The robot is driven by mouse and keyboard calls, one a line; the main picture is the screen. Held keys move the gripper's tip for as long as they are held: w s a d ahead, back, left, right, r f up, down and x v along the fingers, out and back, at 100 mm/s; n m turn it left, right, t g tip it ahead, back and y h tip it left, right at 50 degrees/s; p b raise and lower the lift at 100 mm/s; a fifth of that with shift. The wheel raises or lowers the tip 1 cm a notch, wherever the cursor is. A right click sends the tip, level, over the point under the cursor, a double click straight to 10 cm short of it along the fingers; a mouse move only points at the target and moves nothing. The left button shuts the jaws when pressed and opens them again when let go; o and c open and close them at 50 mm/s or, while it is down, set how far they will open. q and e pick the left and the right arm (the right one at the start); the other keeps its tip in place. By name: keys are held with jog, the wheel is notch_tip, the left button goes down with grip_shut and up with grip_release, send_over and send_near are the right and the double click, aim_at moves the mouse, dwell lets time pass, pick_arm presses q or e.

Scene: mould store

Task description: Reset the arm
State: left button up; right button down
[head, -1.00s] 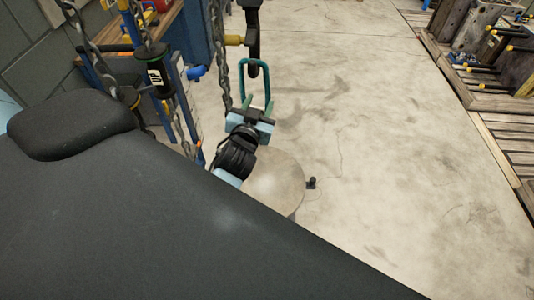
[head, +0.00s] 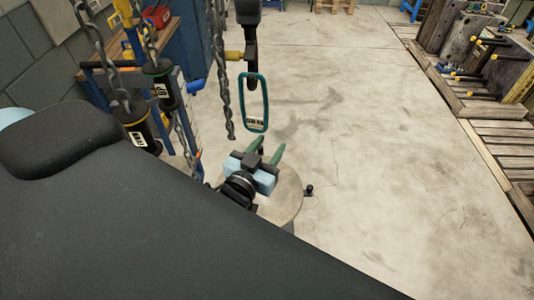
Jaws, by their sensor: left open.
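My left gripper (head: 267,150) has two green fingers held apart and empty. It is low in the middle of the head view, above a round pale disc. A teal rectangular loop (head: 265,103) hangs just beyond the fingertips, apart from them, below a black hanging fitting (head: 248,35). My right gripper does not show. My dark body covers the lower left of the view and hides part of the arm.
Chains (head: 216,70) and black cylinders (head: 157,84) hang at the left near a blue frame and a wooden bench (head: 165,37). Pallets (head: 505,140) with moulds line the right. The concrete floor (head: 370,150) between is clear.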

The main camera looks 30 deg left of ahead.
pick_arm(q)
jog(key=shift+s+d+r+h, duration=0.15)
jog(key=shift+s+d+r, duration=0.05)
jog(key=shift+s+d, duration=0.25)
jog(key=shift+s+d+r+h, duration=0.2)
jog(key=shift+s+d, duration=0.1)
jog(key=shift+s, duration=0.25)
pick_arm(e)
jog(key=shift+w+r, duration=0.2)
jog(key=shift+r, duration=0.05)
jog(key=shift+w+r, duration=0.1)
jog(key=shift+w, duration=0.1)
